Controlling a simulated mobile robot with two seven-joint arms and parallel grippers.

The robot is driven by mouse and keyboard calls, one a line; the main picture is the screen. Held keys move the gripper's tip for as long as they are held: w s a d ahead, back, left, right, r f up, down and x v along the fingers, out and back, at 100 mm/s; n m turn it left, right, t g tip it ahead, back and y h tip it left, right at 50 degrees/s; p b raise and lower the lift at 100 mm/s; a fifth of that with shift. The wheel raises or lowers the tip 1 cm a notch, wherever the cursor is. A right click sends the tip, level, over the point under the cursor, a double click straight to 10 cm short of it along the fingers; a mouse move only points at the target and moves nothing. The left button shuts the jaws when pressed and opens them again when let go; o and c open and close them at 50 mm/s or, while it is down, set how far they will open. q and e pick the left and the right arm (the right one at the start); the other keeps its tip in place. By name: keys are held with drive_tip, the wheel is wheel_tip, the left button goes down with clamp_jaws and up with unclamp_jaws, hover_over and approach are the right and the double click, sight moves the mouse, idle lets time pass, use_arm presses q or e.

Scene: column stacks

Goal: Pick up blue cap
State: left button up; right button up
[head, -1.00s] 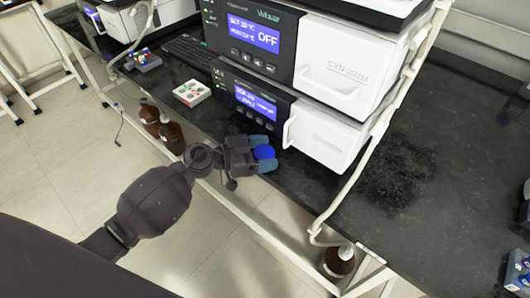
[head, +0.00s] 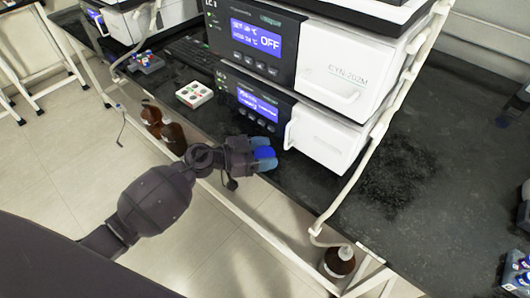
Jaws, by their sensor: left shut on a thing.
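The blue cap (head: 266,154) is a small bright blue thing at the edge of the black bench, in front of the lower white instrument. My left gripper (head: 264,153) reaches in from the left and is shut on the cap, with its light blue fingertips on either side. The gripper hides part of the cap, and I cannot tell whether the cap touches the bench. My right gripper is not in view.
Stacked white column instruments (head: 334,138) with blue displays stand just behind the gripper. A small white tray (head: 194,94) lies to the left. Brown bottles (head: 172,138) stand left, another (head: 339,262) at the lower right. The black bench (head: 440,165) at right is mostly clear.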

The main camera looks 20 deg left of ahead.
sight(265, 153)
use_arm(q)
wheel_tip(265, 153, up, 8)
drive_tip(key=p, duration=0.3)
drive_tip(key=shift+f, duration=0.25)
drive_tip(key=s+a+p, duration=0.1)
drive_tip(key=s+a, duration=0.2)
drive_tip(key=s, duration=0.6)
drive_tip(key=s+a+f+p, duration=0.1)
drive_tip(key=s+a, duration=0.2)
drive_tip(key=s, duration=0.6)
drive_tip(key=shift+s+a+p, duration=0.2)
drive_tip(key=shift+a+p, duration=0.1)
drive_tip(key=shift+a, duration=0.05)
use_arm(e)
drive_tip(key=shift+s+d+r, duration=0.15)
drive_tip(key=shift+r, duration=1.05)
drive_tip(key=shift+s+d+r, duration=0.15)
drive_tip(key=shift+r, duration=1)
use_arm(q)
drive_tip(key=shift+w, duration=0.1)
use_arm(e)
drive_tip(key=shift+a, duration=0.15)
